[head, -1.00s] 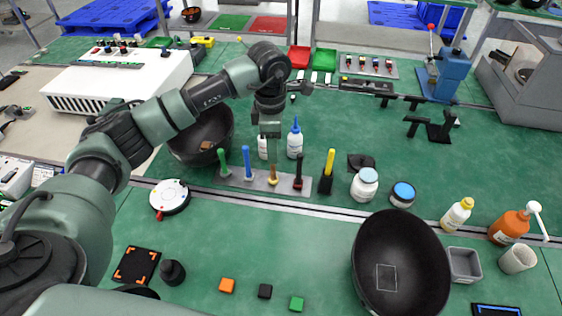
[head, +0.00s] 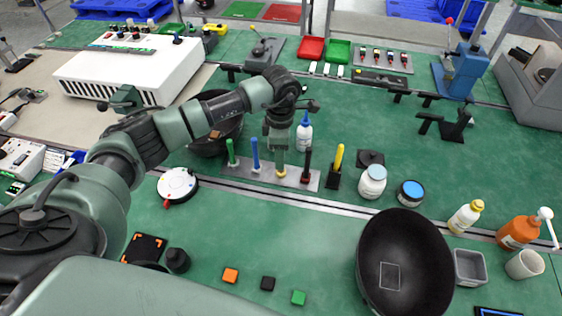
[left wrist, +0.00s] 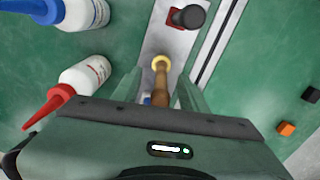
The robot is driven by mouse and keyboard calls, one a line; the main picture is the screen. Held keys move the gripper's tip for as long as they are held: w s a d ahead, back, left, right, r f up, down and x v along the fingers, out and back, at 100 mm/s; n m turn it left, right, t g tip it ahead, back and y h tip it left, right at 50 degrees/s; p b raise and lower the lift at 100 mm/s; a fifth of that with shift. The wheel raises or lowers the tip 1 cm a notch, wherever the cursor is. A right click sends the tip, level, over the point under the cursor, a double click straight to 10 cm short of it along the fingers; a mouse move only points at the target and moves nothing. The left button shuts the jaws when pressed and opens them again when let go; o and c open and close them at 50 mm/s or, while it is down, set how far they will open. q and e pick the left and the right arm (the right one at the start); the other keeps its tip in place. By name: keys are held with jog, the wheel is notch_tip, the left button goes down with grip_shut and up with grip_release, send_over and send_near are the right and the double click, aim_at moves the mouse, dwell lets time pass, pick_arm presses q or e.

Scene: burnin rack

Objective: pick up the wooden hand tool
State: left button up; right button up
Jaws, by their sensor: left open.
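The wooden hand tool (head: 281,171) stands upright in the grey rack plate (head: 313,182), between a blue-handled tool (head: 255,154) and a dark one (head: 306,165). My left gripper (head: 280,160) points down directly over it, and the gripper hides most of its handle in the head view. In the left wrist view the brown handle of the tool (left wrist: 161,84), with a yellow ring at its end, lies between the two open fingers (left wrist: 160,92). I cannot tell whether either finger touches it. My right gripper is not in view.
A green-handled tool (head: 231,152) stands at the rack's left end. A yellow-handled tool (head: 338,160) stands just right of the rack. A blue-capped bottle (head: 304,134) is close behind my gripper. A black bowl (head: 418,228) stands front right.

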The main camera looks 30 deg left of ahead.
pick_arm(q)
jog(key=shift+f, duration=0.75)
grip_shut()
jog(key=shift+r, duration=0.15)
jog(key=shift+r, duration=0.65)
notch_tip(320, 180, up, 19)
jog(key=b, duration=0.4)
jog(key=shift+f, duration=0.2)
